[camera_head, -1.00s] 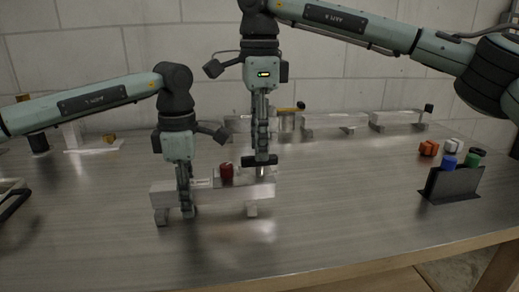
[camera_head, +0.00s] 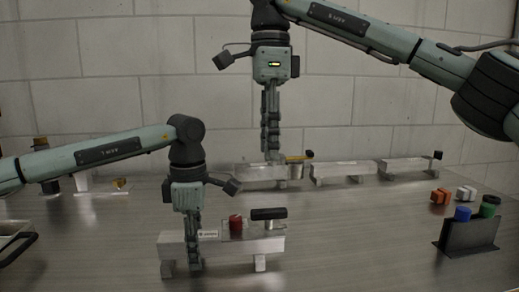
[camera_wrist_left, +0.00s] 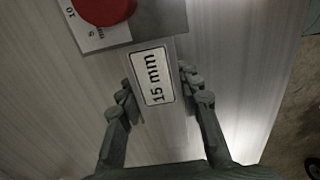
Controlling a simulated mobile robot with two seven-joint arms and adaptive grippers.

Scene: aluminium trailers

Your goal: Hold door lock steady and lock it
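The door lock (camera_head: 222,244) is a pale metal bar on two feet on the table, with a red knob (camera_head: 236,225) on top. A black handle (camera_head: 269,213) lies level across a post near its right end. My left gripper (camera_head: 194,262) points down over the bar's left part. In the left wrist view its fingers (camera_wrist_left: 160,95) press on both sides of the bar by a "15 mm" label (camera_wrist_left: 153,77); the red knob (camera_wrist_left: 103,8) shows above. My right gripper (camera_head: 271,152) hangs above and behind the handle, apart from it, holding nothing visible; its fingers show side-on.
Further metal fixtures (camera_head: 345,170) stand in a row at the back, one with a yellow-and-black lever (camera_head: 300,156). A dark holder (camera_head: 470,235) with blue and green caps stands at right, near orange (camera_head: 440,196) and white pieces. The table between is clear.

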